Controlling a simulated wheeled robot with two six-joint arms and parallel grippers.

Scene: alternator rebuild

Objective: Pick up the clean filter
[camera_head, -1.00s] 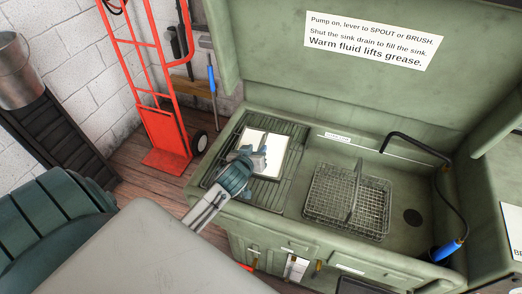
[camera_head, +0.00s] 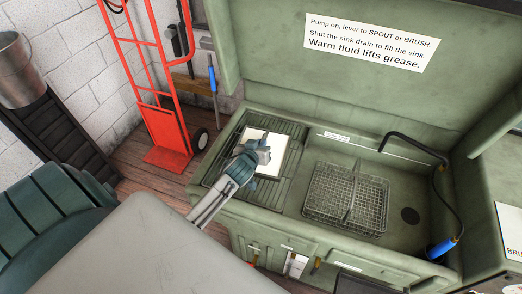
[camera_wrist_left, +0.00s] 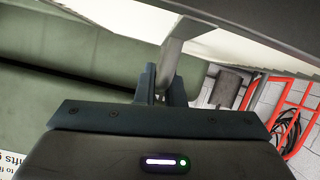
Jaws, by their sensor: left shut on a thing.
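The clean filter (camera_head: 275,140) is a flat white rectangular panel over the ribbed drainboard at the left of the green sink unit. My left gripper (camera_head: 262,152) is over its middle and covers part of it. In the left wrist view the two fingers (camera_wrist_left: 161,88) are shut on a narrow pale grey tab that runs up to the white panel (camera_wrist_left: 120,16). I cannot tell whether the panel touches the drainboard. My right gripper is not in view.
A wire basket (camera_head: 346,200) sits in the sink to the right. A black hose with a blue-ended brush (camera_head: 441,249) hangs at the sink's right. A red hand truck (camera_head: 165,135) stands behind left. The sink's raised back (camera_head: 330,105) rises behind.

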